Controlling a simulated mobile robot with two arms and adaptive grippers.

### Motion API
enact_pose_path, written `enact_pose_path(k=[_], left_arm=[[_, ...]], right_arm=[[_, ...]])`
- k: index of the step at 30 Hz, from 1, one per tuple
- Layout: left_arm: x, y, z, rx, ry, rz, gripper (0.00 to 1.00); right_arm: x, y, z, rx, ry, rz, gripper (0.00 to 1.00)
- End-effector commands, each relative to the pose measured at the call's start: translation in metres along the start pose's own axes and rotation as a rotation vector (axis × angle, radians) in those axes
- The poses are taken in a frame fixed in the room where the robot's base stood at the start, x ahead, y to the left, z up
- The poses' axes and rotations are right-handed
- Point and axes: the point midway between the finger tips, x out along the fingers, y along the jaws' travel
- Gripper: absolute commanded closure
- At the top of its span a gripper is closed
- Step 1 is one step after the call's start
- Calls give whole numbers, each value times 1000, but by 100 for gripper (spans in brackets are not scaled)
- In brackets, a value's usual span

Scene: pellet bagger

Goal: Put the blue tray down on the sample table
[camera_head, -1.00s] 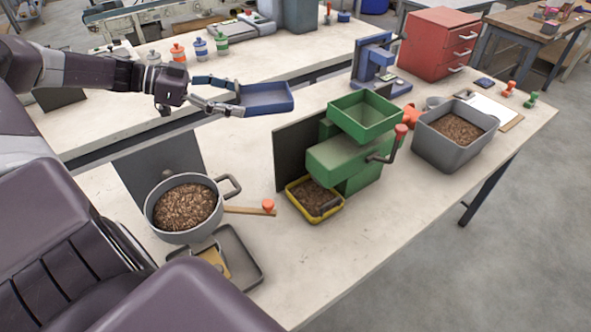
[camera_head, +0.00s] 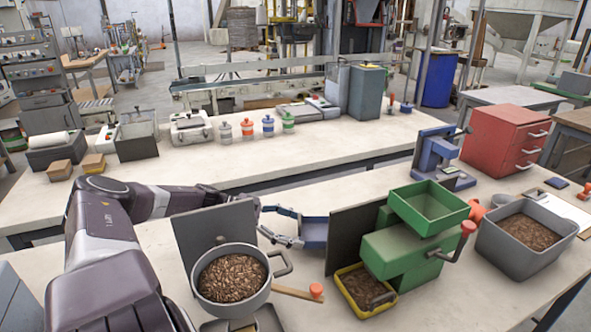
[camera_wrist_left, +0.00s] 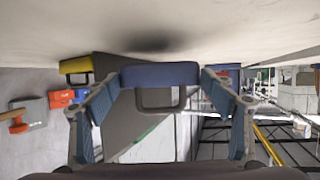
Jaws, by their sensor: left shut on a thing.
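The blue tray (camera_head: 314,232) is held in my left gripper (camera_head: 287,229), low over the near table (camera_head: 165,240) in the head view. It is between two dark upright panels, and the right panel hides part of it. In the left wrist view the blue tray (camera_wrist_left: 158,73) sits between the two fingers of my left gripper (camera_wrist_left: 160,95), with a pale surface and a dark shadow close by. I cannot tell whether the tray touches the table. My right gripper is not in view.
A pot of pellets (camera_head: 233,278) stands by the left dark panel (camera_head: 207,236). The green machine (camera_head: 400,248) stands by the right panel (camera_head: 352,236). A grey bin of pellets (camera_head: 525,240) is at the right. The far table (camera_head: 230,165) has several bottles.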

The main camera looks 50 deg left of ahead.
Motion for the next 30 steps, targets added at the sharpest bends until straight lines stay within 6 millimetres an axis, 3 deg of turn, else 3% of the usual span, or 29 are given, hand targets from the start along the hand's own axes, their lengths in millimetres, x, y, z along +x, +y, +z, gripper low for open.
enact_pose_path(k=[6,17,18,22,30], left_arm=[[12,1,28,-2,2,1,55],[13,1,32,-2,1,2,55],[13,1,31,-2,0,2,21],[13,1,31,-2,0,2,7],[13,1,30,-2,0,2,7]], right_arm=[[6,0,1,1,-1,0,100],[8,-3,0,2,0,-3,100],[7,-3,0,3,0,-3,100],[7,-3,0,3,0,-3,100],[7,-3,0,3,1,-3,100]])
